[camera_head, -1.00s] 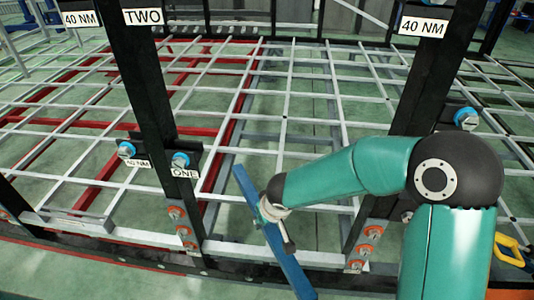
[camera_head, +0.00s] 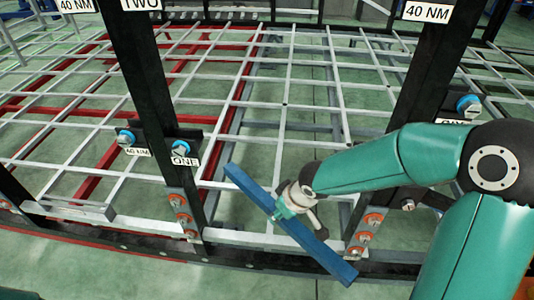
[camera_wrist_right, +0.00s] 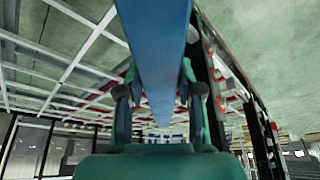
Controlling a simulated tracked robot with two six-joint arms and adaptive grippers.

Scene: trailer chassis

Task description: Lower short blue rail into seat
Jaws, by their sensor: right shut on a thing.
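The short blue rail (camera_head: 247,186) is tilted in the head view, its upper left end near the left black post and its lower right end near the foot of the right post. My right gripper (camera_head: 287,206) is shut around the rail near its middle. In the right wrist view the blue rail (camera_wrist_right: 157,60) runs between the two fingers of the right gripper (camera_wrist_right: 160,105). The rail appears in front of the frame's lower black beam (camera_head: 240,255); I cannot tell whether it touches it. The seat cannot be made out. My left gripper is not in view.
Two black posts, left (camera_head: 145,85) and right (camera_head: 425,85), stand on either side of the rail. They carry blue-headed bolts (camera_head: 180,148) and orange-ringed bolts (camera_head: 372,219). A white and red grid chassis (camera_head: 285,90) lies behind. Green floor (camera_head: 100,270) is clear in front.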

